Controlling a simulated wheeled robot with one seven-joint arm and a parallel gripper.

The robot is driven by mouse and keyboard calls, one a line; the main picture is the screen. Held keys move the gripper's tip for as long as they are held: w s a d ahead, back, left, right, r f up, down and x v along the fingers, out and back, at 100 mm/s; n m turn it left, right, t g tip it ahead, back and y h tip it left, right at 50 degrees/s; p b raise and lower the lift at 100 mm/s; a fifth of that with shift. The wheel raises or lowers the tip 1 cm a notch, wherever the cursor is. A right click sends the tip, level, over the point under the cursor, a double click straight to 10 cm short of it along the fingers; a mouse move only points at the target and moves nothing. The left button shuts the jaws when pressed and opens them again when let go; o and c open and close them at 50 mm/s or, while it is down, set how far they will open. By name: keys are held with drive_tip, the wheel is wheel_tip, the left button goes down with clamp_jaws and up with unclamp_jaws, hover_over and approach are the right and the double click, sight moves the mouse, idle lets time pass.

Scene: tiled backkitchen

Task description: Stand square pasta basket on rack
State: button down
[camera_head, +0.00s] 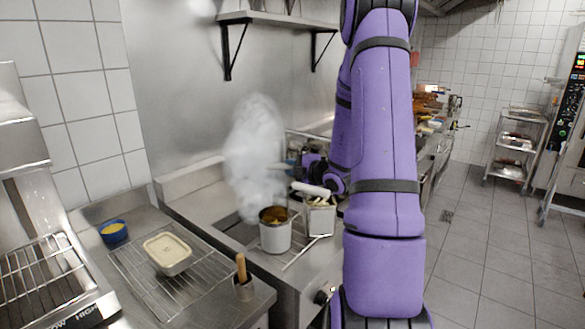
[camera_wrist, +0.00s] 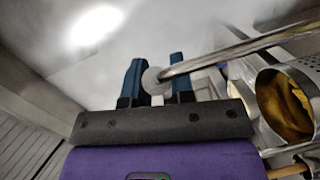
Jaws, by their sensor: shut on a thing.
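The square pasta basket (camera_head: 320,220) is a metal box with pale contents, upright over the cooker at the middle. My gripper (camera_head: 303,172) is just above and behind it. In the wrist view my gripper (camera_wrist: 158,80) is shut on the end of the basket's metal handle (camera_wrist: 225,52); the basket itself is mostly hidden there. A wire rack (camera_head: 140,292) lies on the counter at left, bearing a rectangular container. I cannot tell whether the basket's bottom touches anything below it.
A round metal pot (camera_head: 275,238) with brown-yellow contents stands close left of the basket. Steam (camera_head: 255,150) rises behind it. A blue bowl (camera_head: 114,232), a pale rectangular container (camera_head: 167,253) and a small holder with a wooden handle (camera_head: 242,270) stand on the left counter.

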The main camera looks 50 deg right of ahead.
drive_tip(key=shift+f, duration=0.1)
drive_tip(key=c, duration=1)
unclamp_jaws()
drive_tip(key=shift+o, duration=0.2)
drive_tip(key=shift+r, duration=0.2)
drive_tip(key=s+r, duration=0.1)
drive_tip(key=s, duration=1.1)
drive_tip(key=shift+r, duration=0.15)
drive_tip(key=shift+a, duration=0.1)
